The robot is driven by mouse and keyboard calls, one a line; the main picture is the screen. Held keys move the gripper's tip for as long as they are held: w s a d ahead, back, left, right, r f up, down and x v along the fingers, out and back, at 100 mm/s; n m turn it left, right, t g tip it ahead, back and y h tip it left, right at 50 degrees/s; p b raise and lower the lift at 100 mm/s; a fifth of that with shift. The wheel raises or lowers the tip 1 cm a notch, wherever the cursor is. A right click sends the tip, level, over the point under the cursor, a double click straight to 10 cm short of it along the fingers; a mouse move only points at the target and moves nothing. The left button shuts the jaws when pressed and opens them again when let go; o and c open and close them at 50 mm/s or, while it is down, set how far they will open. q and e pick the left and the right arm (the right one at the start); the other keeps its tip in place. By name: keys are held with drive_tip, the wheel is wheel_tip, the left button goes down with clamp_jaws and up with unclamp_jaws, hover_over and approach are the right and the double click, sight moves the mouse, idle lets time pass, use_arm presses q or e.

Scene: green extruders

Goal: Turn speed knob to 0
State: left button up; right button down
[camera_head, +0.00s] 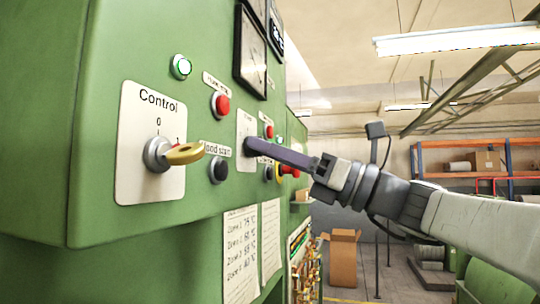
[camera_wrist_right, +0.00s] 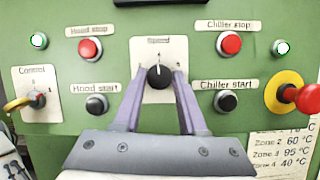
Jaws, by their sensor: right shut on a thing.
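The speed knob (camera_wrist_right: 159,78) is a small black knob on a white plate (camera_wrist_right: 172,51) in the middle of the green panel. In the wrist view its light pointer mark faces roughly up; the small digits around it are hard to read. My right gripper (camera_head: 252,147) reaches the plate from the right in the head view, its purple fingers hiding the knob there. In the wrist view my right gripper (camera_wrist_right: 160,76) has one finger on each side of the knob and is shut on it. My left gripper is not in view.
A control switch with a yellow key (camera_head: 184,154) sits left on the panel. Red stop buttons (camera_wrist_right: 90,48) (camera_wrist_right: 230,43) and black start buttons (camera_wrist_right: 97,104) (camera_wrist_right: 225,102) flank the knob. A red emergency button (camera_wrist_right: 308,98) is at the far right.

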drive_tip(key=shift+w+d+r+n+g+h+p, duration=0.15)
drive_tip(key=shift+n+g+h+p, duration=0.65)
drive_tip(key=shift+n, duration=3.65)
drive_tip(key=shift+a+r+n+g+h+p, duration=0.2)
drive_tip(key=shift+n+g+h, duration=1.15)
drive_tip(key=shift+n, duration=3.05)
drive_tip(key=shift+w+d+r+n+g+h+p, duration=0.15)
drive_tip(key=shift+n+g+h+p, duration=0.4)
drive_tip(key=shift+n+g, duration=2.5)
drive_tip(key=n+t, duration=0.2)
drive_tip(key=n, duration=0.1)
drive_tip(key=shift+t, duration=0.4)
drive_tip(key=shift+c, duration=2.3)
unclamp_jaws()
